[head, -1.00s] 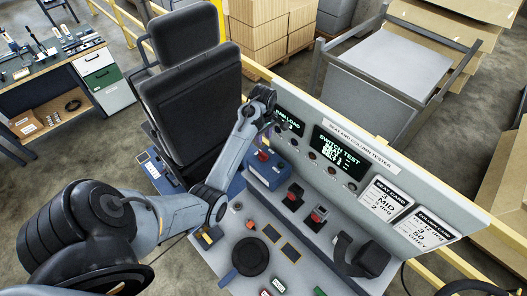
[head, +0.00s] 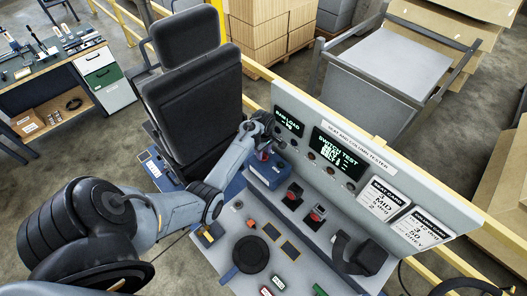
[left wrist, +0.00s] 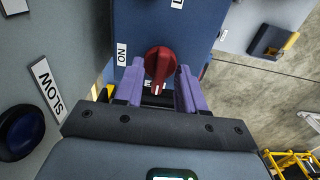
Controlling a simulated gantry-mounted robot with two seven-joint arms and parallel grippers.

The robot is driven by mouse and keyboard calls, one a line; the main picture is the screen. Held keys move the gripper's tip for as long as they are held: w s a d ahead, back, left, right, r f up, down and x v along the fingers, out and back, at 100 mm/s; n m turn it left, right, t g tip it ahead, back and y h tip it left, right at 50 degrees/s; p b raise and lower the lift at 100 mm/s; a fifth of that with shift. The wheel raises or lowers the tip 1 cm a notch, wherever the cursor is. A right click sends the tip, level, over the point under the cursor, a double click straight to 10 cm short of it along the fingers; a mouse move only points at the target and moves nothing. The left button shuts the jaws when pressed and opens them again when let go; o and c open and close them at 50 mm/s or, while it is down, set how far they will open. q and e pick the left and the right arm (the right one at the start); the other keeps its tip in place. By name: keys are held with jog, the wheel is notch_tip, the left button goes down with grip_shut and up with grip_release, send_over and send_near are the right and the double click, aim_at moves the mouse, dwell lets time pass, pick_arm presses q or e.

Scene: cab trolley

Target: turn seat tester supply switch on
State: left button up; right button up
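The supply switch is a red rotary knob (left wrist: 160,66) on a blue box (left wrist: 200,25). The box (head: 270,171) stands at the left of the tester bench in the head view. My left gripper (left wrist: 158,72) has its two purple fingers on either side of the knob, with little space between them and it. It looks open. The knob's white pointer mark faces the gripper's palm, towards a label that is mostly hidden. An ON label (left wrist: 122,54) is left of the knob. In the head view my left gripper (head: 266,146) is over the box. My right gripper is not in view.
The tester's upright panel (head: 376,160) with lit displays stands close behind the box. Red switches (head: 316,216), a black round pad (head: 251,254) and a black strapped holder (head: 358,255) are on the bench. A black seat (head: 193,100) stands behind my left arm.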

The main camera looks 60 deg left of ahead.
pick_arm(q)
grip_shut()
jog(key=shift+m, duration=0.3)
jog(key=m, duration=0.3)
jog(key=shift+m, duration=0.4)
jog(key=m, duration=0.4)
jog(key=shift+m, duration=0.3)
jog(key=m, duration=0.4)
jog(key=shift+m, duration=2.4)
